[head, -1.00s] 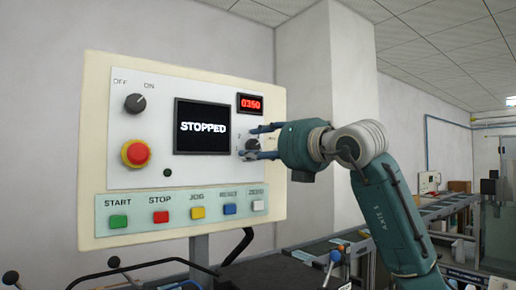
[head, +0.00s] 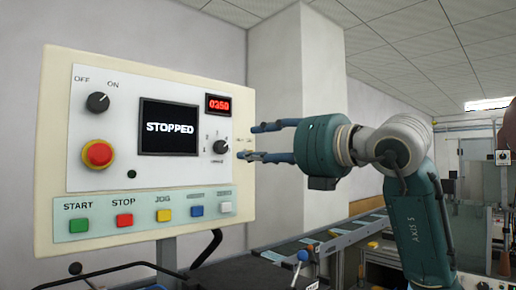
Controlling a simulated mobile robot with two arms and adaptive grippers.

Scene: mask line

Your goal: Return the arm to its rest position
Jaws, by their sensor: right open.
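My right gripper (head: 262,142) is in the head view, right of the control panel's selector knob (head: 220,147). Its two blue fingers are spread and point left toward the panel, with nothing between them. The fingertips overlap the panel's right edge in the picture, clear of the knob. The control panel (head: 60,115) shows a screen (head: 168,127) reading "STOPPED" and a red display (head: 217,104) that seems to read 0350. My left gripper is not in view.
The panel carries an on/off knob (head: 98,102), a red mushroom button (head: 97,154) and a row of coloured buttons. A conveyor (head: 340,236) runs behind my right arm. A wall pillar (head: 292,80) stands behind the gripper.

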